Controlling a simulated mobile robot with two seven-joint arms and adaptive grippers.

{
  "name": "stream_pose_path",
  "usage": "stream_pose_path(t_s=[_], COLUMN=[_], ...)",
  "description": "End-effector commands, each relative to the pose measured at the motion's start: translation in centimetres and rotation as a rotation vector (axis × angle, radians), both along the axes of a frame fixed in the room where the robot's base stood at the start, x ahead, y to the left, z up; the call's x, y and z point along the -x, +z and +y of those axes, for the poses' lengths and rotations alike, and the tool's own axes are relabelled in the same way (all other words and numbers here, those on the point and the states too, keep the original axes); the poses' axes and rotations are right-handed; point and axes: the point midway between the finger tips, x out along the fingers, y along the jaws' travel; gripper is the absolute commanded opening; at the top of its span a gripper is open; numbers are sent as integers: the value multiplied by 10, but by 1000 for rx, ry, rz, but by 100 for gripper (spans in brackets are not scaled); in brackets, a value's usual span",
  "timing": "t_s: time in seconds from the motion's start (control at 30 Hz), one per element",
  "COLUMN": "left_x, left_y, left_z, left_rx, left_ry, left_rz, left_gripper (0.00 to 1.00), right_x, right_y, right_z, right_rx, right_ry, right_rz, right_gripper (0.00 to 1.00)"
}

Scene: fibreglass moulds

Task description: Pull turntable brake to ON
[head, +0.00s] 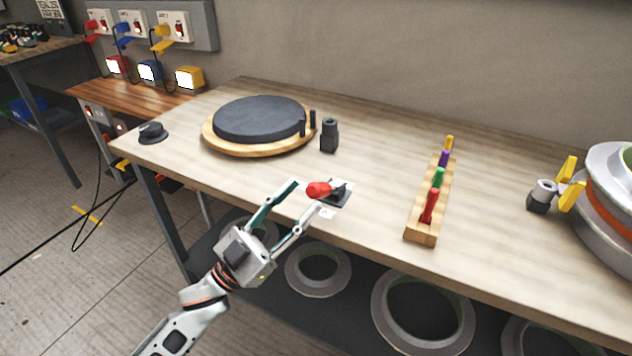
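The turntable (258,118) is a dark round plate on a wooden base at the back left of the workbench. A brake lever with a red knob (318,190) sits on a small dark plate (338,197) near the bench's front edge. A small white label (327,213) lies in front of it. My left gripper (304,199) is open, its two fingers spread on the near left side of the red knob. The knob appears close to the fingertips; I cannot tell whether they touch. My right gripper is not in view.
A wooden rack (422,232) with several coloured-handled tools stands right of the lever. A black post (329,136) stands behind it. A black knob (151,132) is at the bench's left. A grey-and-orange machine (610,215) is at far right. Rings (318,270) lie on the shelf below.

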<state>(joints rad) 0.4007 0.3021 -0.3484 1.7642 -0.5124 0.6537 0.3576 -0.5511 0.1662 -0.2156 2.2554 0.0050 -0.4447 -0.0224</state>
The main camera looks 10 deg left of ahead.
Motion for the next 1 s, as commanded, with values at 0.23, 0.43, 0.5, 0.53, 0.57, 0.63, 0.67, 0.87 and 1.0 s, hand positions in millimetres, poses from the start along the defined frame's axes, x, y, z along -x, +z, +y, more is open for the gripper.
stream_pose_path(t_s=[0.23,0.43,0.5,0.53,0.57,0.63,0.67,0.87,1.0], left_x=[22,27,28,28,28,28,28,27,27], left_y=[-21,-25,-25,-25,-25,-25,-25,-24,7], left_z=[23,28,28,28,28,28,28,27,27], left_rx=[-3,-1,-2,-2,-2,-2,-2,-2,-2], left_ry=[2,1,1,1,1,1,1,0,0], left_rz=[1,0,0,0,0,0,0,-1,-40], left_gripper=[37,37,37,37,37,37,37,37,37], right_x=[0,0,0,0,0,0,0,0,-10], right_y=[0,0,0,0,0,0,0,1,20], right_z=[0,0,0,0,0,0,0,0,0], right_rx=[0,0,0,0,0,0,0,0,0], right_ry=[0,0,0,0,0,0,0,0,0], right_rz=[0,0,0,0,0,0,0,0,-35], right_gripper=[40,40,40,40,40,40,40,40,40])
